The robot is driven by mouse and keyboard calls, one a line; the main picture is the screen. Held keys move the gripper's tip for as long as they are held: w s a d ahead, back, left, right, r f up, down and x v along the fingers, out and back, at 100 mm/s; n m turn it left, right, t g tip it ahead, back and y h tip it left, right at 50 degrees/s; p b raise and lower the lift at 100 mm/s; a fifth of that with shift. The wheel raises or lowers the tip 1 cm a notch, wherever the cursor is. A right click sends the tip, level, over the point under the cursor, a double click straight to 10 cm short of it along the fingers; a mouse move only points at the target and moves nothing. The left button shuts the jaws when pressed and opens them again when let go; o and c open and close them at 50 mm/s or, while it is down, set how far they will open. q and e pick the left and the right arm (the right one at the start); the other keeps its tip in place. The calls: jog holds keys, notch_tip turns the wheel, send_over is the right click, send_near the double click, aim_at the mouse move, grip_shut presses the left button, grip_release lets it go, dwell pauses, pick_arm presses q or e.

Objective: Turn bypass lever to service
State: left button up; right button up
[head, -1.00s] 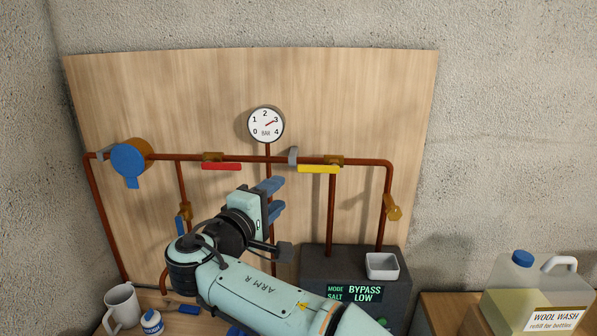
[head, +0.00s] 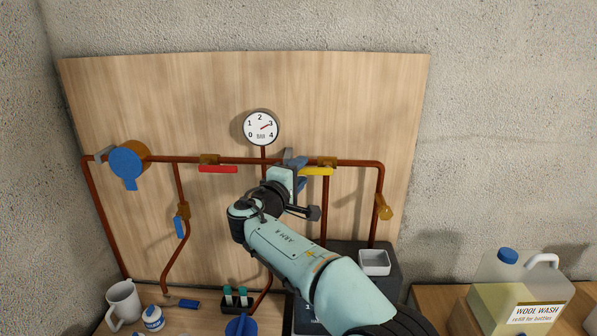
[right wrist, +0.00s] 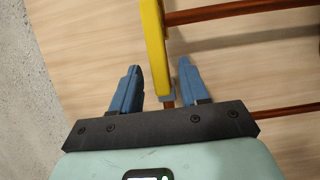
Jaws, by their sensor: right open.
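A yellow lever (head: 316,171) lies level on the copper pipe, right of the gauge. A red lever (head: 218,169) lies level on the same pipe, to the left. I cannot tell from labels which is the bypass lever. My right gripper (head: 299,172) is open at the left end of the yellow lever. In the right wrist view, the yellow lever (right wrist: 154,45) reaches between the two blue fingers of this gripper (right wrist: 160,66), with a gap on both sides. My left gripper is not in view. The mode display is hidden behind my right arm.
The gauge (head: 261,127) is above the pipe. The grey unit (head: 385,285) carries a white tray (head: 375,262). A jug (head: 517,290) stands right.

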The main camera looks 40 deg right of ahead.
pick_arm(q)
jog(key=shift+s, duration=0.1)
pick_arm(e)
jog(key=shift+s, duration=0.1)
grip_shut()
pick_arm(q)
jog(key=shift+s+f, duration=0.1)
pick_arm(e)
jog(key=shift+f, duration=0.1)
